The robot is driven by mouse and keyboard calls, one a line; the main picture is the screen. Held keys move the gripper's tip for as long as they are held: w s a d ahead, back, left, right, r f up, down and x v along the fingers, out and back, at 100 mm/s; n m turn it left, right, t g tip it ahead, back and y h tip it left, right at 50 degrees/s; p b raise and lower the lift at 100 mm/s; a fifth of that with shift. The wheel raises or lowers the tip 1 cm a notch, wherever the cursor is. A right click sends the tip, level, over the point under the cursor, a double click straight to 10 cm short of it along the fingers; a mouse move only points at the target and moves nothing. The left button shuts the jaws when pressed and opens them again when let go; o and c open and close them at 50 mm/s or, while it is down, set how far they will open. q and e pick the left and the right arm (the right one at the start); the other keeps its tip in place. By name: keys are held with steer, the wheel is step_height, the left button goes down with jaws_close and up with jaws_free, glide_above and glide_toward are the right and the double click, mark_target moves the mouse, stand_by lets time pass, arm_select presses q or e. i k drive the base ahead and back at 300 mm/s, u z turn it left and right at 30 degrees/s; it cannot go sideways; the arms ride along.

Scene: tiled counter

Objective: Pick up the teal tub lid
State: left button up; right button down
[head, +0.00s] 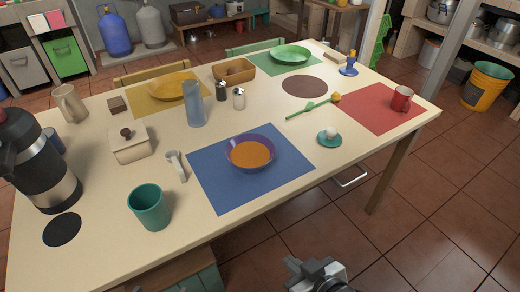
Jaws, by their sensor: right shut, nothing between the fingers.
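A small teal disc with a white rounded knob on top, which looks like the teal tub lid (329,139), lies flat near the table's front edge, right of the blue placemat. An open teal tub (149,208) stands on the table at the front left. My right gripper (316,270) shows at the bottom edge, shut and empty, in front of the table and well apart from the lid. Its lower part is cut off by the frame.
A purple bowl (250,154) of orange food stands on the blue placemat (215,190), left of the lid. A yellow flower (314,105) lies behind it. A black-and-steel jug (45,175) stands far left.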

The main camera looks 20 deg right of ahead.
mark_target(330, 138)
steer(key=u, duration=2.7)
steer(key=k, duration=1.5)
steer(key=z, duration=1.65)
steer(key=i, duration=0.55)
steer(key=z, duration=0.05)
